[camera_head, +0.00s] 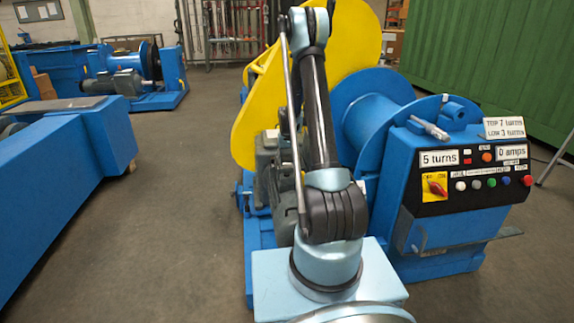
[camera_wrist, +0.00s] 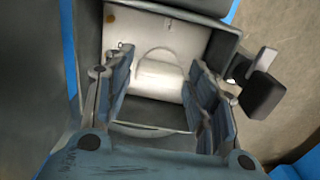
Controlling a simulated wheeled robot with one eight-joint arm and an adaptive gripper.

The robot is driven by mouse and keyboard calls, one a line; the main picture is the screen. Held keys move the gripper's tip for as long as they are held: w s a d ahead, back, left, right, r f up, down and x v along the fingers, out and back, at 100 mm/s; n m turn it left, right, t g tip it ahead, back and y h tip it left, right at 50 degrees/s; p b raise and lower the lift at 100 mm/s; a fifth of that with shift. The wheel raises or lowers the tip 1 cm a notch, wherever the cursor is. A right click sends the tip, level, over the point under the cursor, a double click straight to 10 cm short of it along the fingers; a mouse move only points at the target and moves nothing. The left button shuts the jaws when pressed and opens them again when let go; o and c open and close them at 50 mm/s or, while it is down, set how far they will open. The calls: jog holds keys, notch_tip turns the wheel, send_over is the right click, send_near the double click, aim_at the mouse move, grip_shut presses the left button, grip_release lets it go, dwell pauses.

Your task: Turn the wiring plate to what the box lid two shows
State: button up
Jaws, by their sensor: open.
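In the wrist view my gripper (camera_wrist: 160,60) is open, its two padded fingers apart with nothing seen held. It reaches into or over an open dark grey box (camera_wrist: 218,45). A pale plate-like surface (camera_wrist: 155,75) with a faint rounded outline lies between and beyond the fingers. I cannot tell whether it is the wiring plate, and the fingers cover its sides. No wires or lid drawing can be read. In the head view my arm hides the gripper; a grey motor (camera_head: 268,165) shows partly beside it.
A blue winch (camera_head: 450,250) with a yellow guard (camera_head: 262,100) stands around my arm. Its control panel (camera_head: 465,180) reads 5 turns and 0 amps; a sign (camera_head: 504,128) reads top 7, low 3 turns. A dark block (camera_wrist: 263,95) sits right of the box. Floor (camera_head: 180,190) is clear at left.

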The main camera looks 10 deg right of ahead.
jog(key=shift+c, duration=0.6)
jog(key=c, duration=0.7)
jog(key=shift+o, duration=0.2)
jog(key=shift+m, duration=0.4)
jog(key=m, duration=0.3)
jog(key=shift+m, duration=0.4)
jog(key=m, duration=0.4)
jog(key=shift+m, duration=0.3)
jog(key=m, duration=0.8)
jog(key=shift+m, duration=0.3)
